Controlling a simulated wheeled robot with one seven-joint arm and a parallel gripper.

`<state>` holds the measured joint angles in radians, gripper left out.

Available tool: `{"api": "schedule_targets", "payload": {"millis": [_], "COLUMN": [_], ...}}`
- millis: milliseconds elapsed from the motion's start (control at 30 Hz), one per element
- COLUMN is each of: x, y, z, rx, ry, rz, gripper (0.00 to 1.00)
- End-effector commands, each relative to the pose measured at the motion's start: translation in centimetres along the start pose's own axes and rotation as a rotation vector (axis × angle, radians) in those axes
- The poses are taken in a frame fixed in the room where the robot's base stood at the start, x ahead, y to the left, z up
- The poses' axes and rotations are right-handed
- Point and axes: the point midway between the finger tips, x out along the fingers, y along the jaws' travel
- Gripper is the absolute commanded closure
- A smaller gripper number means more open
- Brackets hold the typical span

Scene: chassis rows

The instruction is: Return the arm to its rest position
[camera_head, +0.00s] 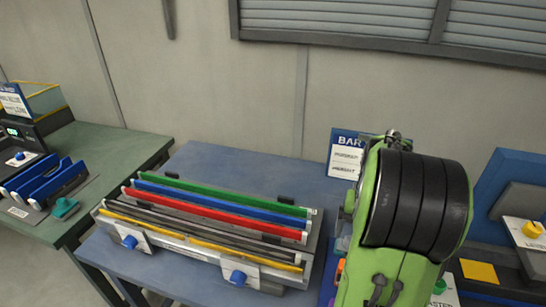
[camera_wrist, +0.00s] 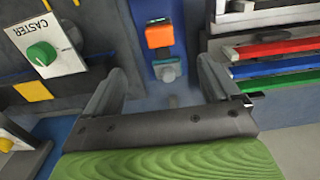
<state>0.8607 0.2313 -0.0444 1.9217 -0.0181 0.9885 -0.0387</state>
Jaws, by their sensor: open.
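My arm (camera_head: 415,205), green with black bands, stands large at the right of the head view and hides part of the table behind it. My gripper (camera_wrist: 160,85) shows in the wrist view with its two grey fingers wide apart. The gripper's fingers cannot be made out in the head view.
A rack (camera_head: 310,262) of green, blue, red, dark and yellow bars lies left of my arm. A BAR sign (camera_head: 346,153) stands behind. An orange block (camera_wrist: 160,36) and a CASTER label (camera_wrist: 66,62) show beyond the fingers. A green table (camera_head: 125,150) stands at left.

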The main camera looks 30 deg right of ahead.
Motion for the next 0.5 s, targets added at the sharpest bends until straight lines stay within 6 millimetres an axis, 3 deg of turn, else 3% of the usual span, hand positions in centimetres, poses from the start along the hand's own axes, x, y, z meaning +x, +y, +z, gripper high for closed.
{"api": "schedule_targets", "payload": {"millis": [167,267,400,500], "x": [-0.3,-2.2,-6.4,-8.2], "y": [-0.4,-3.4,-9.8,-12.7], "z": [0.2,1.8,8.1,13.8], "rx": [-0.012,-0.097,-0.333,-0.516], "ry": [0.006,0.056,0.192,0.293], "rz": [0.000,-0.005,-0.037,-0.083], "gripper": [0.11,0.11,0.11,0.11]}}
